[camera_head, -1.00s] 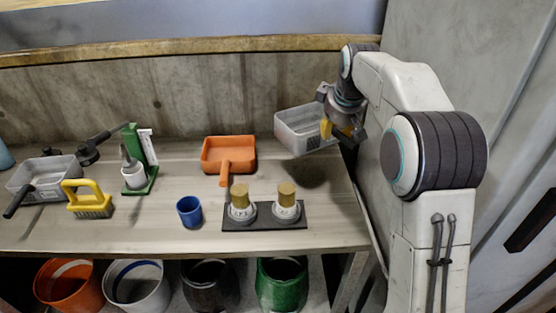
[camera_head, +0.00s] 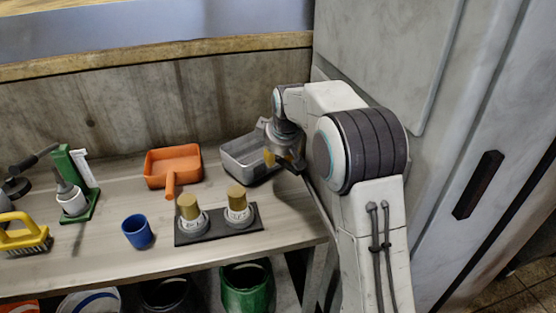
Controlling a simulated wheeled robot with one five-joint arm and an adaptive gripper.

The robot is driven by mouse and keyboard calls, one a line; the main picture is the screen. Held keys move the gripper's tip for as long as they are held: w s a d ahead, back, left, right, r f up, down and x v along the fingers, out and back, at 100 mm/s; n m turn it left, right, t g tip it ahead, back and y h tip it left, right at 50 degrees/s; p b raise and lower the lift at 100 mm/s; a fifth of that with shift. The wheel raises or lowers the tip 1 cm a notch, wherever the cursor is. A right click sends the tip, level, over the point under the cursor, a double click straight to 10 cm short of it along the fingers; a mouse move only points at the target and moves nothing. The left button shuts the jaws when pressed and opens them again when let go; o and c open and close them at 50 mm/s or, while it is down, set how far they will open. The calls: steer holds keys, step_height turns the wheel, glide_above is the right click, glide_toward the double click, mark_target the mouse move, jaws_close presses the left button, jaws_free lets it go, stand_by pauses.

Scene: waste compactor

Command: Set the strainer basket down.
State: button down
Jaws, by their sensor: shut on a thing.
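The strainer basket (camera_head: 240,157) is a grey, see-through rectangular tub at the back right of the bench. My gripper (camera_head: 279,157) is at its right side, shut on it, with a yellow-orange part showing by the fingers. The basket is low, at or close to the bench top; I cannot tell whether its base touches. My gripper and wrist hide its right end.
An orange scoop (camera_head: 173,168) lies just left of the basket. A dark tray (camera_head: 217,232) with two gold-topped fittings stands in front. A blue cup (camera_head: 138,232), a green stand (camera_head: 80,180) and a yellow brush (camera_head: 22,236) are farther left on the bench (camera_head: 180,262).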

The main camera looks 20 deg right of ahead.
steer(key=shift+f, duration=0.15)
steer(key=c, duration=1)
jaws_free()
steer(key=shift+c, duration=0.2)
steer(key=shift+s+p+v, duration=0.2)
steer(key=shift+p+v, duration=0.85)
steer(key=shift+v, duration=5.05)
steer(key=s+f+m+g, duration=0.1)
steer(key=s+f, duration=0.3)
steer(key=s, duration=1.1)
steer(key=s+f+m+g, duration=0.1)
steer(key=s+f+m, duration=0.3)
steer(key=s, duration=1.2)
steer(key=shift+s+f, duration=0.25)
steer(key=shift+f, duration=0.05)
